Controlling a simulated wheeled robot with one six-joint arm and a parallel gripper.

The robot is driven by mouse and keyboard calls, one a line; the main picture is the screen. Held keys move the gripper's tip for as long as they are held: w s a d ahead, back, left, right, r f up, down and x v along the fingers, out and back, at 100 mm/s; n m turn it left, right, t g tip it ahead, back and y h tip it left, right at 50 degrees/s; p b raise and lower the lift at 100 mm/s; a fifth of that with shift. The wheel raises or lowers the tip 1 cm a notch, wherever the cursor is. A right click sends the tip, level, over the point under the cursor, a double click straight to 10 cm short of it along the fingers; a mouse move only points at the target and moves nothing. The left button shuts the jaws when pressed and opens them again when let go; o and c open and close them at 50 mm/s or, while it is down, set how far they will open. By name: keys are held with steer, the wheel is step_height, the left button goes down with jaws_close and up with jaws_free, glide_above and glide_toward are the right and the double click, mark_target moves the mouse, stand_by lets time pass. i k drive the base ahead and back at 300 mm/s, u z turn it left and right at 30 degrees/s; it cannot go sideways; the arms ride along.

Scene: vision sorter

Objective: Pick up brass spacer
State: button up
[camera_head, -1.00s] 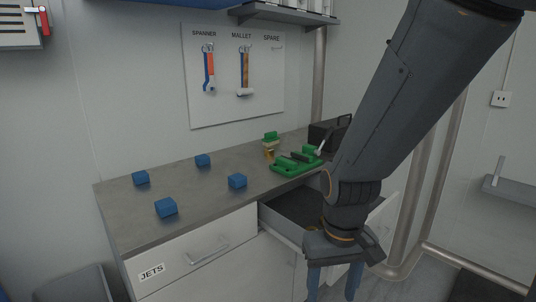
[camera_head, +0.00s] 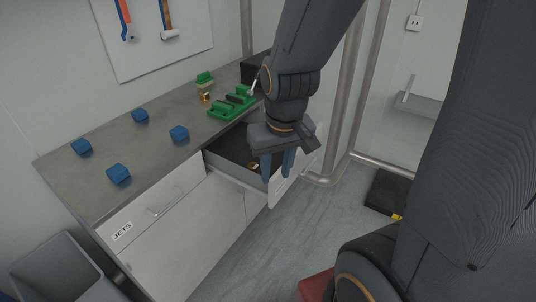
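A small brass-coloured piece (camera_head: 253,166) lies in the open drawer (camera_head: 228,176), just left of my fingers. It is tiny here and partly hidden, so I cannot tell its shape. Another brass-coloured piece (camera_head: 206,97) stands on the bench below a green block, by the green fixture. I cannot tell for sure which one is the brass spacer. My gripper (camera_head: 277,178) points down over the drawer near its front panel. Its two blue fingers are apart with nothing seen between them. I cannot tell how far the fingertips are above the drawer floor.
The grey bench (camera_head: 150,160) holds several blue cubes (camera_head: 179,133) and a green fixture (camera_head: 231,103). A dark box (camera_head: 256,68) stands at the back. A grey bin (camera_head: 62,268) is at lower left. The floor before the drawer is clear.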

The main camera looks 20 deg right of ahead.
mark_target(253, 166)
steer(key=z, duration=0.5)
steer(key=i, duration=1.15)
steer(key=u, duration=0.7)
